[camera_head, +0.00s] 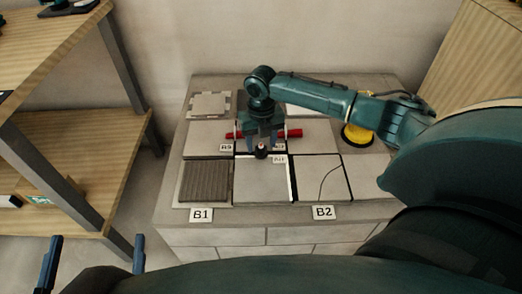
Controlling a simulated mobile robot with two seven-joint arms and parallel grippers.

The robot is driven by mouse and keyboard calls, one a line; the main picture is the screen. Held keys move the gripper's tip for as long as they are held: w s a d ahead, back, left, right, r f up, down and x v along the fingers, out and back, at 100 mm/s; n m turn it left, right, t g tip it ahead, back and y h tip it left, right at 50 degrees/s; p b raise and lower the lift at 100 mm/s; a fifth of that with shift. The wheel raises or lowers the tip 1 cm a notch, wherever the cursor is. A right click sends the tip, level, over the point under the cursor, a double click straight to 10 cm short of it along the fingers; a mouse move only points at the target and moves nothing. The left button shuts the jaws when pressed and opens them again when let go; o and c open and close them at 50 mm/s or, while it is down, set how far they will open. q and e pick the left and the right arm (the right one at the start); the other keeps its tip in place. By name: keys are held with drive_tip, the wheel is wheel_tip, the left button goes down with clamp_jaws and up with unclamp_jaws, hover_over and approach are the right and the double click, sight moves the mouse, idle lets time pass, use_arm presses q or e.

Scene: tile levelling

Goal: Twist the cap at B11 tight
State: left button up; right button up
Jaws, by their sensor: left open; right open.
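The cap (261,153) is a small dark piece with a pale or reddish top. It stands upright at the joint between tiles, just left of the B11 label (279,159). My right gripper (263,148) points down over it, open, with one finger on each side of the cap. I cannot tell whether the fingers touch it. My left gripper (95,240) is open and empty at the lower left, away from the tiles; its two blue fingertips are wide apart.
A red bar-shaped tool (292,133) lies behind my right gripper. A yellow round tool (357,135) sits at the back right. A ribbed grey tile (206,181) and a cracked tile (321,178) lie at the front of the tiled block (250,215). Wooden shelves (75,140) stand left.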

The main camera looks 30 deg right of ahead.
drive_tip(key=shift+f, duration=1.05)
